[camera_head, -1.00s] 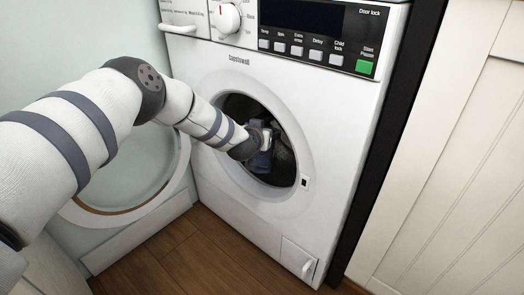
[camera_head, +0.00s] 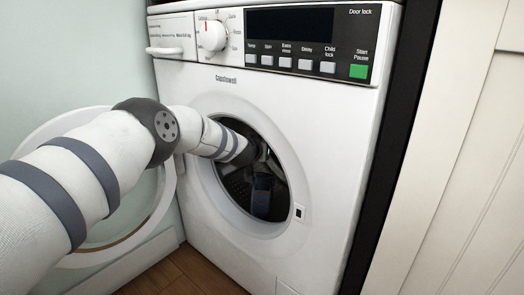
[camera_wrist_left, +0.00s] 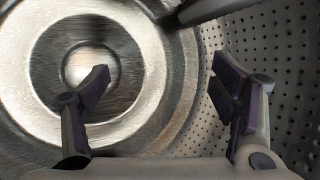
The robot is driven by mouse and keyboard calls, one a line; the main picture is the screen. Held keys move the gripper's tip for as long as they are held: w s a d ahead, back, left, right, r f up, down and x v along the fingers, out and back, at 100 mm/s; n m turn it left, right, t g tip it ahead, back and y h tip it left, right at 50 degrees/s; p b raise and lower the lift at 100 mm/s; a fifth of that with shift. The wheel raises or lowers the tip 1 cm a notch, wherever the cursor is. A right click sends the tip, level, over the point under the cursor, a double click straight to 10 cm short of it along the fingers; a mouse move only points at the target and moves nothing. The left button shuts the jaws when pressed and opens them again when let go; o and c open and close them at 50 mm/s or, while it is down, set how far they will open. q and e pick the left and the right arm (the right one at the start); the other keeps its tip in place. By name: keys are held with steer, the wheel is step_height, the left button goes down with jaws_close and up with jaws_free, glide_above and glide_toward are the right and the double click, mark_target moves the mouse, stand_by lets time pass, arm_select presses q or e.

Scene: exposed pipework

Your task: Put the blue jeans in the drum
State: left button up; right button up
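The drum (camera_head: 234,178) is the dark opening in the front of the white washing machine, and its door stands open. My left arm reaches in through the opening, and my left gripper (camera_head: 263,158) is inside, small and dark in the head view. A dark blue cloth, seemingly the blue jeans (camera_head: 262,190), shows below the gripper inside the drum. In the left wrist view the two fingers of the gripper (camera_wrist_left: 160,82) are spread apart with nothing between them. The drum's metal back wall and perforated side lie beyond them. No jeans show in that view. My right gripper is not in view.
The open round door (camera_head: 110,240) stands left of the opening, behind my arm. The control panel (camera_head: 310,42) is above. A black strip and a pale panelled cabinet (camera_head: 455,190) stand at the right. Brown wood floor (camera_head: 185,275) shows below.

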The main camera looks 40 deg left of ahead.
arm_select(q)
steer(key=shift+f, duration=0.15)
steer(key=v, duration=1.2)
stand_by(0.7)
